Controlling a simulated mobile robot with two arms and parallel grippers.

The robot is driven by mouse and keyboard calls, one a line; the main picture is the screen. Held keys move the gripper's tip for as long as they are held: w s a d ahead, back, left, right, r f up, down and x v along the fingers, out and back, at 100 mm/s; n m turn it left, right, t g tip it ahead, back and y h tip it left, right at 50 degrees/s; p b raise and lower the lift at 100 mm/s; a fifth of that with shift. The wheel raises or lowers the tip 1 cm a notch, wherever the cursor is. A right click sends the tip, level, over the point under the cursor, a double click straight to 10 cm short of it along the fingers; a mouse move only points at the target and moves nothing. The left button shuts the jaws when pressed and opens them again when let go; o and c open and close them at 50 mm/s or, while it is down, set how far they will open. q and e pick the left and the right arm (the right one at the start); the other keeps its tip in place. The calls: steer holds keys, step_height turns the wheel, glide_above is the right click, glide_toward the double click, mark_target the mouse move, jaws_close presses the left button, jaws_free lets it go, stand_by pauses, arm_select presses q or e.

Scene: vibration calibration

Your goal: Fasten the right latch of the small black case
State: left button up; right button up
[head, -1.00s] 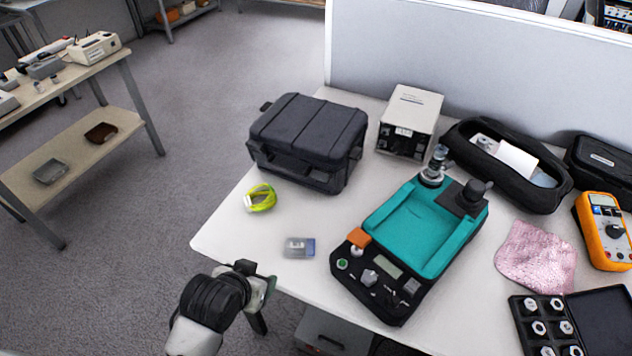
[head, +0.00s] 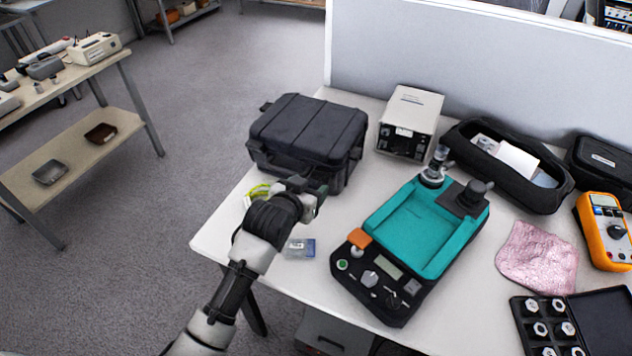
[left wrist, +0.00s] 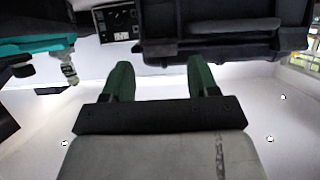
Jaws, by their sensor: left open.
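The small black case (head: 306,124) stands with its lid down at the back left of the table. In the left wrist view the case (left wrist: 225,45) fills the top right, in front of the fingers. My left gripper (head: 320,190) is open and empty, just in front of the case's front right part and hiding some of that side. Its two green fingers (left wrist: 160,78) are spread in the left wrist view, with nothing between them. I cannot tell whether they touch the case. The right latch cannot be made out clearly, nor its state. My right gripper is not in view.
A teal-topped device (head: 422,228) stands right of my left gripper. A beige instrument box (head: 411,112) is close to the case's right side. A yellow-green cable coil (head: 256,191) and a small clear box (head: 299,248) lie near my arm. An open black pouch (head: 510,160) lies farther right.

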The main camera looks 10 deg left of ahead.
mark_target(319, 180)
arm_select(q)
steer(key=shift+x, duration=2.3)
